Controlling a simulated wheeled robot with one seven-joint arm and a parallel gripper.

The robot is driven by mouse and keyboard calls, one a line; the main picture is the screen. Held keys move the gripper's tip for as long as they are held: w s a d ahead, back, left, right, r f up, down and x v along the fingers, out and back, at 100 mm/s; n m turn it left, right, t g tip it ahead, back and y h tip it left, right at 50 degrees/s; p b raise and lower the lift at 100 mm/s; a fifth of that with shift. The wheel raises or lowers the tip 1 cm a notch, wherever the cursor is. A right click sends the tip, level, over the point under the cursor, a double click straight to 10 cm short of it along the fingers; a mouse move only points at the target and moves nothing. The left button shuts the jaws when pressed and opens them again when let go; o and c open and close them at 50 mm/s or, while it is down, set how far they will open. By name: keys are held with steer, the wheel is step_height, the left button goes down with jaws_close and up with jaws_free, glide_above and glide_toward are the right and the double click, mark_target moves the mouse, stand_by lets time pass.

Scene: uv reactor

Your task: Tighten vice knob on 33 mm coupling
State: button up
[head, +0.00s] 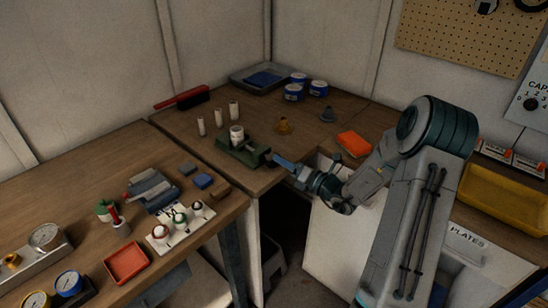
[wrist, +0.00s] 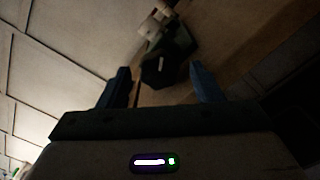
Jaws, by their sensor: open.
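The green vice (head: 240,152) stands near the front edge of the back bench and holds a pale upright coupling (head: 237,136). Its dark knob end (head: 267,155) faces my gripper. My gripper (head: 276,160) is open, its blue fingers close to the knob. In the wrist view the dark, faceted knob (wrist: 158,70) shows between the two spread fingers of my gripper (wrist: 160,80), a little beyond the tips. I cannot tell whether either finger touches it. The coupling (wrist: 152,25) shows behind, in the dim upper part.
Several pale tubes (head: 217,115) stand behind the vice. Small blocks (head: 203,181) sit on the left bench. A gap between benches lies below my gripper.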

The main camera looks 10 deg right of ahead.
steer(key=p+v, duration=0.2)
steer(key=v, duration=1)
steer(key=shift+s+p, duration=0.35)
steer(key=shift+s, duration=0.05)
steer(key=shift+a, duration=0.15)
steer(key=shift+r, duration=0.15)
stand_by(0.4)
steer(key=b+v, duration=0.1)
steer(key=v, duration=1.2)
steer(key=shift+s+d, duration=0.25)
steer(key=shift+s, duration=0.1)
